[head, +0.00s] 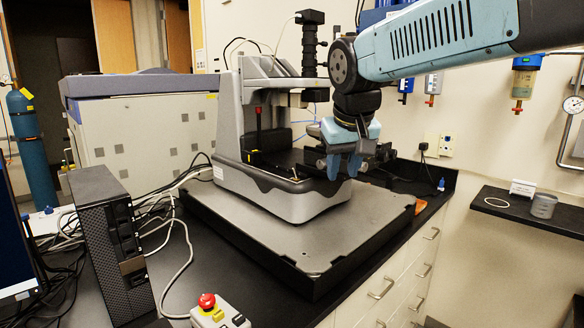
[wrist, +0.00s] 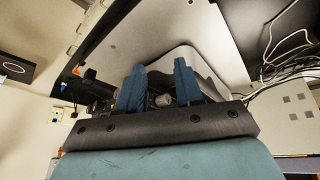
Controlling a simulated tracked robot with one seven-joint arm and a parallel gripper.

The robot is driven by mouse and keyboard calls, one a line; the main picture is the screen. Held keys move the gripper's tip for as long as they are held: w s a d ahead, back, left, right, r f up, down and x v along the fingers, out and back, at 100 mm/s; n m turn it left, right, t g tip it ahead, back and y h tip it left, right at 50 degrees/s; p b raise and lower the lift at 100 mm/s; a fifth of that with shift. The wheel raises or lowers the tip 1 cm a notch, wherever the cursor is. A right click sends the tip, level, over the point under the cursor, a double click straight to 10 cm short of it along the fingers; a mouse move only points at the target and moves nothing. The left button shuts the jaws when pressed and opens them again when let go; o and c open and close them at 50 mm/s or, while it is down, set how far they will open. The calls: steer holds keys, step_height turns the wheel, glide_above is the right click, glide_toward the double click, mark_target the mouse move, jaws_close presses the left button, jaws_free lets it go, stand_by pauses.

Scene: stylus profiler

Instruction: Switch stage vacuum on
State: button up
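The stylus profiler (head: 300,203) is a grey machine with a dark stage area, standing on a wide grey platform (head: 270,240) on the bench. My gripper (head: 344,168) hangs at its front right, with its fingers pointing down near the rounded front edge. In the wrist view the two blue fingers (wrist: 160,85) stand apart, with nothing clearly held. A small round grey part (wrist: 164,100) shows between them; I cannot tell whether it is a switch. I cannot make out a stage vacuum switch, and my arm and gripper cover part of the machine's right side.
A red emergency button (head: 207,301) on a pale box sits at the bench front. A black computer tower (head: 112,245) and loose cables are on the left. A wall shelf (head: 530,213) is at right. Air regulators (head: 523,80) hang on the wall behind my arm.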

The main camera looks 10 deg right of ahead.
steer(key=w+a+r, duration=0.4)
steer(key=w, duration=0.5)
steer(key=h, duration=0.2)
glide_toward(293, 169)
steer(key=x, duration=0.9)
steer(key=shift+c, duration=0.2)
jaws_close()
